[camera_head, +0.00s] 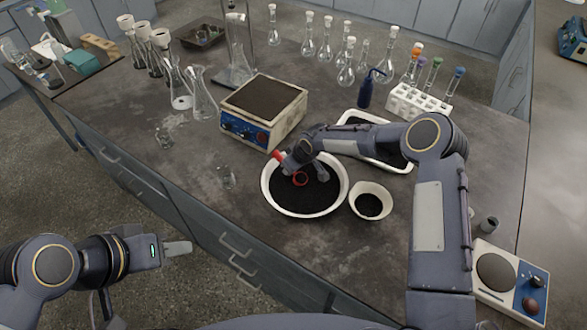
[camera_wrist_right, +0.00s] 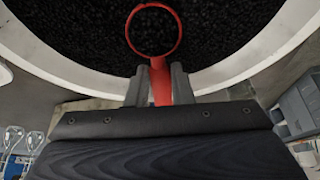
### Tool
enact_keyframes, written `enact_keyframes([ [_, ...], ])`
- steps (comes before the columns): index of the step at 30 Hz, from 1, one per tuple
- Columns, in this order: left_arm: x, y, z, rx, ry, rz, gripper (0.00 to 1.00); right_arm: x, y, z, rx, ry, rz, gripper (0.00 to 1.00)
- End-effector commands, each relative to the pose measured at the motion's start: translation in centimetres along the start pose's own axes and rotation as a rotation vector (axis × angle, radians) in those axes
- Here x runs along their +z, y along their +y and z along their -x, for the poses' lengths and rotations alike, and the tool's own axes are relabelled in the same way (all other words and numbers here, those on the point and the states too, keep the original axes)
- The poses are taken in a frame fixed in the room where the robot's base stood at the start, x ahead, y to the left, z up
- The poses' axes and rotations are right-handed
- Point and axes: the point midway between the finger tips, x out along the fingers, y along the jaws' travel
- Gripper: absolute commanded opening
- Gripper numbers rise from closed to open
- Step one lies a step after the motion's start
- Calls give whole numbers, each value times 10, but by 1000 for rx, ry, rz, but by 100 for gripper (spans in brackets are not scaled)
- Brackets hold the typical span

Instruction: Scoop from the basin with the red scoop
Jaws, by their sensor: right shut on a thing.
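The white basin (camera_head: 268,199) stands on the bench and holds black granules; its curved wall fills much of the right wrist view (camera_wrist_right: 60,78). The red scoop (camera_head: 301,179) is over the granules inside the basin. My right gripper (camera_head: 298,163) is shut on the scoop's handle, above the basin's rear left part. In the right wrist view, both fingers (camera_wrist_right: 160,83) close around the handle and the round red scoop head (camera_wrist_right: 153,32) lies beyond them. Whether it touches or holds granules I cannot tell. My left gripper (camera_head: 178,248) is away from the bench front; its finger gap is not clear.
A small white bowl (camera_head: 385,194) with black granules stands right of the basin. A hotplate-like box (camera_head: 262,110) and a white tray (camera_head: 400,165) stand behind. A balance (camera_head: 510,285) is at the lower right. Glass flasks (camera_head: 203,100) and a tube rack (camera_head: 420,104) stand farther back.

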Motion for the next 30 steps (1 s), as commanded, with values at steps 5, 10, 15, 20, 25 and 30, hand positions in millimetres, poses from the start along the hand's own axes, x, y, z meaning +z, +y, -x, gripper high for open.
enact_keyframes([
  [5,8,-7,-15,0,-1,0,36,-4,2,2,2,64,-2,0],
  [10,13,-12,-26,0,-1,0,36,-10,1,8,1,124,-2,0],
  [15,4,-3,-7,0,0,0,36,-20,0,17,2,36,-1,0],
  [20,-1,1,2,0,-1,0,36,-26,0,20,4,-68,-1,0],
  [25,-3,3,6,0,-1,0,36,-32,0,20,7,-196,-1,0],
  [30,-2,2,5,0,-1,0,36,-34,1,22,8,-260,-1,0],
])
